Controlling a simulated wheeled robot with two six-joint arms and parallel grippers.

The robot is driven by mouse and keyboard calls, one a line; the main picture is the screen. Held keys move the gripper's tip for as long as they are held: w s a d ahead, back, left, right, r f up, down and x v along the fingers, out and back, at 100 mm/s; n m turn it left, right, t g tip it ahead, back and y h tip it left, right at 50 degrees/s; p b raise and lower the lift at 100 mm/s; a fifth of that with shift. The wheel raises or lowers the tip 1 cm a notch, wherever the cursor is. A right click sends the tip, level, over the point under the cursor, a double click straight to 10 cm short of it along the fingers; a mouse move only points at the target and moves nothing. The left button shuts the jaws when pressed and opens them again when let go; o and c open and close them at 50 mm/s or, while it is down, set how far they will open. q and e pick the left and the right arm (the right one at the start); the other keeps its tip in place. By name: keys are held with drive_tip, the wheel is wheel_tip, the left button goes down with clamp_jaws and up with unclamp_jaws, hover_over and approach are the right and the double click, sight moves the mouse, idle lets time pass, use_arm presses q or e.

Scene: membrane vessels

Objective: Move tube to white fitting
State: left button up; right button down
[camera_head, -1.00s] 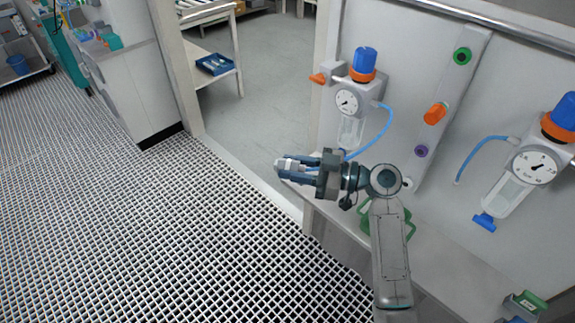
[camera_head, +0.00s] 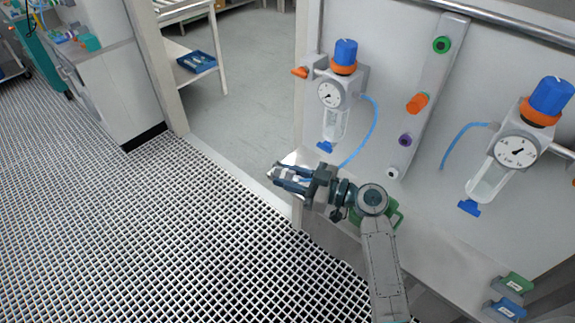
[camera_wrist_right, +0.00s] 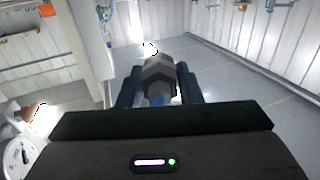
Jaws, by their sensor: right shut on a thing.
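The white fitting (camera_head: 392,173) is the lowest on a slanted strip on the wall panel, under green, orange and purple fittings. A blue tube (camera_head: 375,120) curves down from the left regulator (camera_head: 330,95) to behind my right arm; whether its lower end is free is hidden. A second blue tube (camera_head: 456,132) hangs from the right regulator (camera_head: 515,150), its lower end loose. My right gripper (camera_head: 285,178) is left of the white fitting and apart from it, shut on a grey faceted piece (camera_wrist_right: 160,80). I cannot tell if this piece joins a tube. My left gripper is out of view.
A bench ledge (camera_head: 440,260) runs below the panel, with green and blue boxes (camera_head: 510,298) at its right end. A green handled item (camera_head: 395,217) is partly behind my right arm. Open grated floor (camera_head: 150,240) lies to the left.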

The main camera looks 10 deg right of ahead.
drive_tip(key=s+d+m+t+h, duration=0.4)
drive_tip(key=d+m+h, duration=0.2)
drive_tip(key=d+h, duration=0.1)
drive_tip(key=s+d+m+t+h, duration=0.5)
drive_tip(key=d+m+h, duration=0.1)
drive_tip(key=d+h, duration=0.1)
drive_tip(key=shift+s+d+f+t+h, duration=0.15)
drive_tip(key=shift+s+d+t+h, duration=0.15)
drive_tip(key=shift+h, duration=0.6)
